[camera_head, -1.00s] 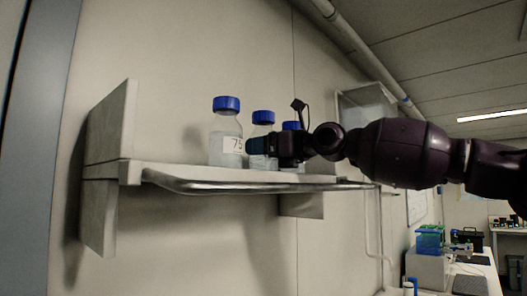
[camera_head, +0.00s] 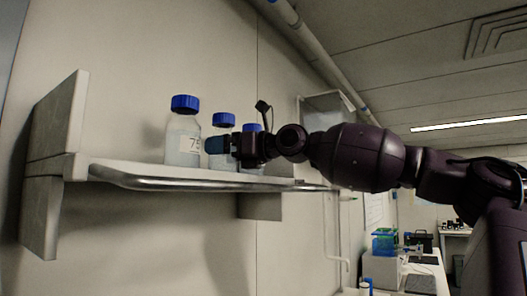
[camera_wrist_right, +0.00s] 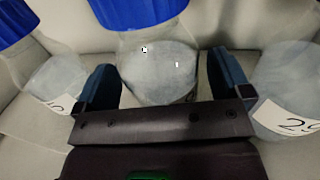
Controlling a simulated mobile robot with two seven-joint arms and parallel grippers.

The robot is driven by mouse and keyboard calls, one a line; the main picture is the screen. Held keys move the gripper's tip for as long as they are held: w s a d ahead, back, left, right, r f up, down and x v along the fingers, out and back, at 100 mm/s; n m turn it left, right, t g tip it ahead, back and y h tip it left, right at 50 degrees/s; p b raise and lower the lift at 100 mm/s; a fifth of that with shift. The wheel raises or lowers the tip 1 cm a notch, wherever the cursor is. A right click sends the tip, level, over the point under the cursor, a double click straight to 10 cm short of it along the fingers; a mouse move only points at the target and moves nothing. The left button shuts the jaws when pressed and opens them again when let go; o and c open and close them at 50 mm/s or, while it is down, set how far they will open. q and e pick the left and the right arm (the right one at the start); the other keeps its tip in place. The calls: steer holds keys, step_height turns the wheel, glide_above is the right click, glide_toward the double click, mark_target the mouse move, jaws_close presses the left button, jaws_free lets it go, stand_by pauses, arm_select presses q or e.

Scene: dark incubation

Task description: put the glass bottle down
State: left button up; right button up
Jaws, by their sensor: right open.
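Three clear glass bottles with blue caps stand upright in a row on a wall shelf (camera_head: 120,172). The nearest bottle (camera_head: 183,146) has a white label that reads about "75". My right gripper (camera_head: 217,146) reaches in from the right at the middle bottle (camera_head: 223,121). In the right wrist view the open fingers (camera_wrist_right: 163,78) stand on either side of this bottle (camera_wrist_right: 158,62), with its blue cap above them. The far bottle (camera_head: 251,128) is partly hidden behind the gripper. My left gripper is not in view.
The wrist view shows a neighbouring bottle close outside each finger, left (camera_wrist_right: 55,80) and right (camera_wrist_right: 287,90). A metal rail (camera_head: 190,183) runs along the shelf's front edge. A bench with equipment (camera_head: 385,268) stands at the lower right.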

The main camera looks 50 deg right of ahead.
steer(key=shift+b+v, duration=1.4)
steer(key=shift+v, duration=0.1)
steer(key=shift+b+v, duration=0.65)
steer(key=shift+v, duration=0.25)
steer(key=shift+b+v, duration=0.6)
steer(key=shift+v, duration=0.45)
steer(key=b+v, duration=0.1)
steer(key=v, duration=0.3)
